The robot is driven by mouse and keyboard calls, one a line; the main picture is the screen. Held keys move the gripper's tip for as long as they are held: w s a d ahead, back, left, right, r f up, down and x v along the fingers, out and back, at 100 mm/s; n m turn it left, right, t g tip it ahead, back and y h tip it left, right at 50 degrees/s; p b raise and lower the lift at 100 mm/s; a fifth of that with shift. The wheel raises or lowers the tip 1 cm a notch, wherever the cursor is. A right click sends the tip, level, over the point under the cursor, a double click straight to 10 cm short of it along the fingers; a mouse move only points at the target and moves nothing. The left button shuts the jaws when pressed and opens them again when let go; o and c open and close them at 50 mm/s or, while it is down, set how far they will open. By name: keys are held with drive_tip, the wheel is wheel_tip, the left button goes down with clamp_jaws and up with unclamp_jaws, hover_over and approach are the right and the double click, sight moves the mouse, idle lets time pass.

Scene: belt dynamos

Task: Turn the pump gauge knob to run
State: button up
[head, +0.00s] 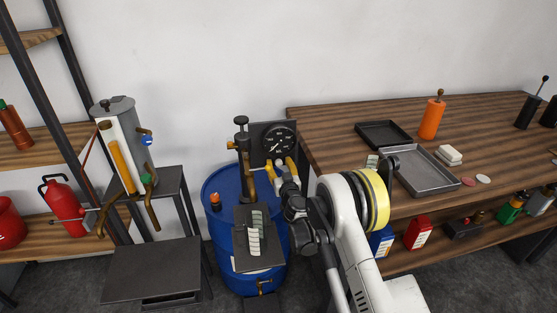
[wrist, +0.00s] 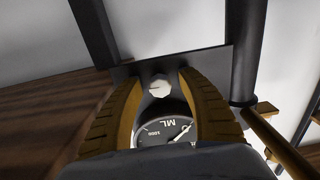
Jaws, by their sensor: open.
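The pump gauge is a black panel with a round dial (head: 279,139) standing above the blue drum; the dial also shows in the wrist view (wrist: 165,131). A small pale round knob (wrist: 159,88) sits on the panel, with a short dark mark toward its left side. My gripper (wrist: 160,82) is open, its two yellow-brown fingers on either side of the knob. A gap shows between the knob and each finger. In the head view my gripper (head: 279,165) is just below the dial. Part of the dial is hidden behind the gripper body in the wrist view. No run label is readable.
The blue drum (head: 218,190) carries a dark upright post (head: 241,135) left of the panel. A wooden workbench (head: 330,150) with trays stands to the right. A grey cylinder (head: 118,115) with brass pipes stands to the left. A brass rod (wrist: 275,143) runs close beside my right finger.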

clamp_jaws()
drive_tip(key=shift+n, duration=0.4)
drive_tip(key=n, duration=0.2)
drive_tip(key=shift+n, duration=2.2)
